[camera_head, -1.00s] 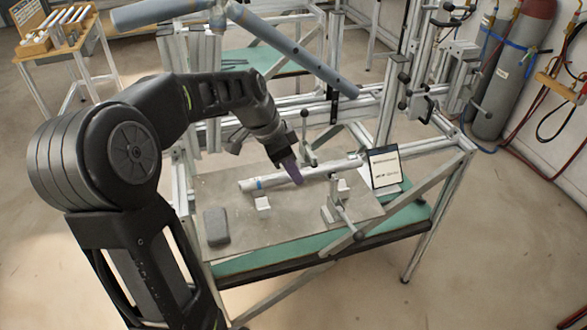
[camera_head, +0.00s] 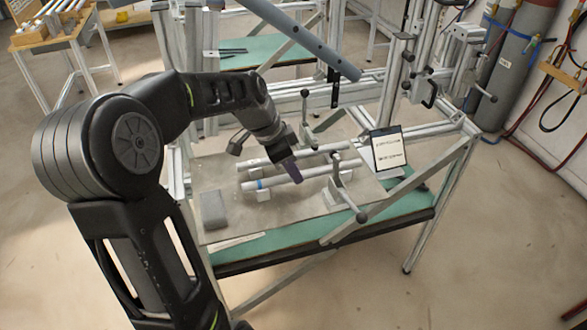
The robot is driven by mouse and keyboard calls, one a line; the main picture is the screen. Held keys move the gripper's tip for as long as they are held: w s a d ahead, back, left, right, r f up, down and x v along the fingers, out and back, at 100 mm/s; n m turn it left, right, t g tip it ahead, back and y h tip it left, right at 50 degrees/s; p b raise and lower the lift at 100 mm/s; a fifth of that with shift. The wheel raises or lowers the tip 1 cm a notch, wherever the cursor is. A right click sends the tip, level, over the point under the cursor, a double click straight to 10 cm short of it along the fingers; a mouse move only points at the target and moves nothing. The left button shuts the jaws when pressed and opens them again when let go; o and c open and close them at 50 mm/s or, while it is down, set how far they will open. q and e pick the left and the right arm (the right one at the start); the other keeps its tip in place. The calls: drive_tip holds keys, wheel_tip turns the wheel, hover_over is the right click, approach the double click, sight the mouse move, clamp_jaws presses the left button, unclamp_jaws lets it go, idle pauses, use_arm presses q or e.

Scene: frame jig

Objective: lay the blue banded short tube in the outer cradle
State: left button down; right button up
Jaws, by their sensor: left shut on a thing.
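The blue banded short tube (camera_head: 315,178) lies slanted across the grey board, with its blue band near its left end. My right gripper is not in view.
Clamps with dark-knobbed handles stand behind (camera_head: 305,110) and at the right of the tubes (camera_head: 345,190). A grey block (camera_head: 213,209) sits on the board (camera_head: 290,215) at left. A sign panel (camera_head: 388,150) stands at right. A blue-grey pipe (camera_head: 305,38) slants overhead.

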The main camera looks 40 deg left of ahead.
use_arm(q)
drive_tip(key=c, duration=1.2)
unclamp_jaws()
drive_tip(key=b+v, duration=0.1)
drive_tip(key=v, duration=0.6)
drive_tip(key=shift+a+r, duration=0.1)
drive_tip(key=shift+r, duration=0.3)
